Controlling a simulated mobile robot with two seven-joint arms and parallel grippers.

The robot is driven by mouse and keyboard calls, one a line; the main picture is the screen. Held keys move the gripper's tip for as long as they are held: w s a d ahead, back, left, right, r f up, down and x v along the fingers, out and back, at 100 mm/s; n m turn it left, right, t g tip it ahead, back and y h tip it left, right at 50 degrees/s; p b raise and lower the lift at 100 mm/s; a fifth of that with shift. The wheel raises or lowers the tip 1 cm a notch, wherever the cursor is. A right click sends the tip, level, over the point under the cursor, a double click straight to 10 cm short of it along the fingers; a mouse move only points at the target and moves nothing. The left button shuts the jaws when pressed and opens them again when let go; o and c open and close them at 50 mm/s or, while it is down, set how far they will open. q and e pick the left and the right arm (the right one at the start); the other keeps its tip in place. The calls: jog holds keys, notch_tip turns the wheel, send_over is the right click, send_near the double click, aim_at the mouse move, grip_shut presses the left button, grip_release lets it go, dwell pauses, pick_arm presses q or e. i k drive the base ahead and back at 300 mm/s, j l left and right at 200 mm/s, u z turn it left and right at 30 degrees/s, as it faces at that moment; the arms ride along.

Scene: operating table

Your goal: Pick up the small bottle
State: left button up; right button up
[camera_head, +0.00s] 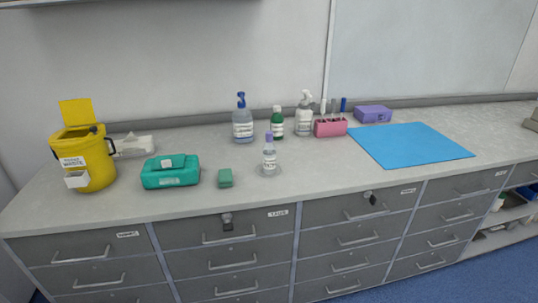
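A small clear bottle with a purple cap and a white label (269,157) stands upright near the middle of the counter, toward its front. A round clear base or dish seems to show under it. Behind it stands a small green bottle with a white label (277,123), also upright. Which of these the task means by the small bottle I cannot tell for certain. Neither of my grippers shows in the head view.
The grey counter (330,175) also holds a yellow waste bin (95,160), a teal case (171,179), a green block (225,178), a blue-capped pump bottle (242,124), a white pump bottle (304,118), a pink rack (330,128), a purple box (373,114) and a blue mat (410,146). The front right is clear.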

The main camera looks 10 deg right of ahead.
aim_at(269, 150)
jog(key=i+j, duration=0.25)
jog(key=i, duration=0.15)
jog(key=i+j, duration=0.25)
jog(key=i+z, duration=0.15)
jog(key=z, duration=1.5)
